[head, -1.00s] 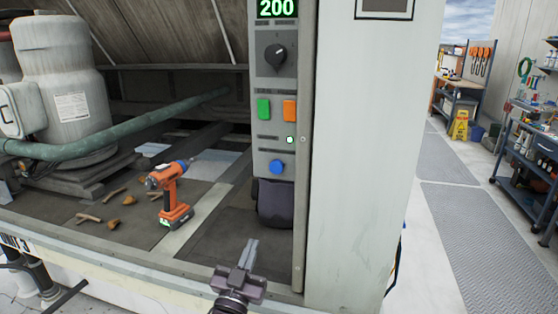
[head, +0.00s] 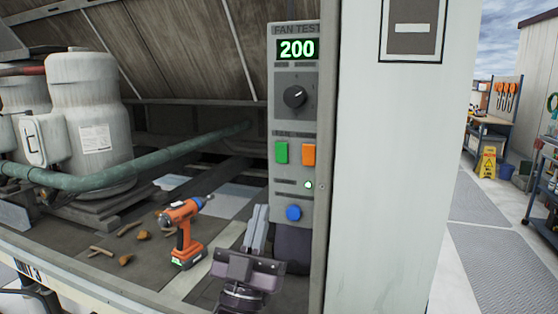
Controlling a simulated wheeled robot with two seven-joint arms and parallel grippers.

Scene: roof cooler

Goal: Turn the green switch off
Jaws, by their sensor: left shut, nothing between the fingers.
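The green switch (head: 281,152) is on the left of the grey control panel (head: 312,109), beside an orange switch (head: 308,154). A small round lamp (head: 308,184) below them glows green. A blue round button (head: 293,212) is lower on the panel. The display (head: 298,49) reads 200, and a black dial (head: 295,97) is under it. My left gripper (head: 259,214) is shut and empty, pointing up, in the picture just left of the blue button and below the green switch. My right gripper is not in view.
An orange drill (head: 182,234) stands on the deck left of my gripper, with several brown scraps near it. A green pipe (head: 130,178) runs to a pale tank (head: 92,125). A pale cabinet side (head: 395,170) rises right of the panel.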

